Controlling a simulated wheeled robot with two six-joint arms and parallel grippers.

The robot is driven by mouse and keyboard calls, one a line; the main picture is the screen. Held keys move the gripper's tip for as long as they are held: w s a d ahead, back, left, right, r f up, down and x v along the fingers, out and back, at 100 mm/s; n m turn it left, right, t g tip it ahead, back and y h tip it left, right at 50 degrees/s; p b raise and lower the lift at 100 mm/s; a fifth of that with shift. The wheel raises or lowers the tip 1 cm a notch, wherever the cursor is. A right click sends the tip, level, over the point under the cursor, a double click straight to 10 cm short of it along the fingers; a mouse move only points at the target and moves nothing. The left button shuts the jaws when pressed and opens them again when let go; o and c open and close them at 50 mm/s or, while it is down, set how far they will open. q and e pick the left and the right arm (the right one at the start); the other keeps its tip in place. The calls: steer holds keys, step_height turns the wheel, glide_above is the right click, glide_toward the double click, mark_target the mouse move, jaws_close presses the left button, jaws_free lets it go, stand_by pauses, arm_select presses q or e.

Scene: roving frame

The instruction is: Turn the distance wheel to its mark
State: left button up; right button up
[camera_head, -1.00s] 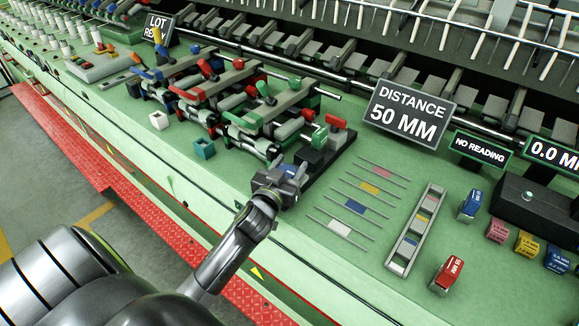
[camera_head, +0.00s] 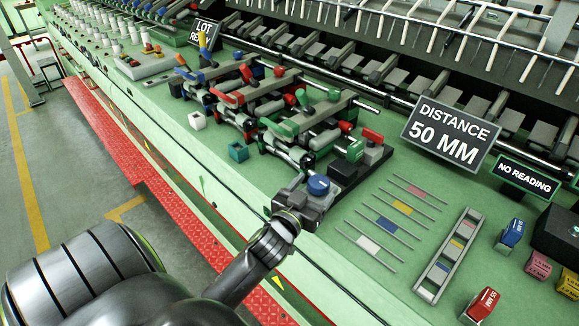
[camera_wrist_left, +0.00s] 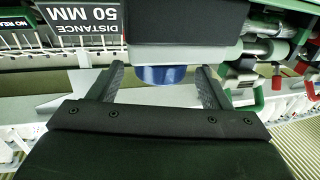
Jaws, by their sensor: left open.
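The distance wheel looks to be the round blue knob (camera_head: 318,185) at the front end of the roller assembly, on a dark block. My left gripper (camera_head: 307,196) is at the knob, its arm reaching in from the lower left. In the left wrist view the blue knob (camera_wrist_left: 165,75) shows between the two spread fingers (camera_wrist_left: 162,82), with a gap on each side. Its upper part is hidden by a grey and black body. I cannot make out a mark on the wheel. A sign (camera_head: 448,132) reads DISTANCE 50 MM. My right gripper is not in view.
The roller assembly (camera_head: 290,110) with red, green and blue levers stands behind the wheel. Thin rods with coloured tags (camera_head: 402,207) and a slotted grey rack (camera_head: 445,262) lie to the right. A second sign (camera_head: 525,178) reads NO READING.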

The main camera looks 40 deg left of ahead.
arm_select(q)
steer(key=s+d+b, duration=0.2)
steer(key=s+b, duration=0.1)
steer(key=s, duration=0.9)
steer(key=shift+s+b, duration=0.3)
steer(key=shift+s, duration=0.1)
